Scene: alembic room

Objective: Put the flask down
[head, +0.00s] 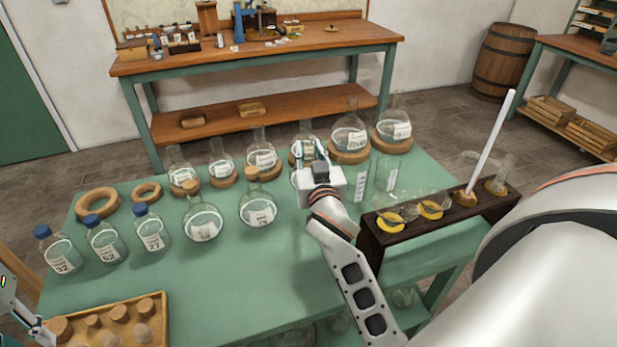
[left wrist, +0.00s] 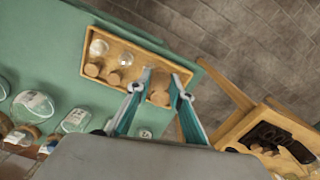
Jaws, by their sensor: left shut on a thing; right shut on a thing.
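My right gripper (head: 311,158) is shut on a clear labelled flask (head: 303,147) in the back row on the green table (head: 265,285). The gripper hides much of the flask's lower part, so I cannot tell whether it touches the support below. Empty cork rings (head: 97,203) lie at the table's left. My left gripper (head: 36,328) is at the lower left, by the wooden stopper tray (head: 165,325). In the left wrist view its fingers (left wrist: 161,80) straddle a cork stopper (left wrist: 159,98), apparently shut on it.
Flasks on cork rings flank the held flask, such as a large flask (head: 349,137). Stoppered round flasks (head: 203,222) and blue-capped bottles (head: 150,230) stand in front. A dark wooden rack (head: 372,243) with a white rod (head: 490,142) stands right. The front middle of the table is bare.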

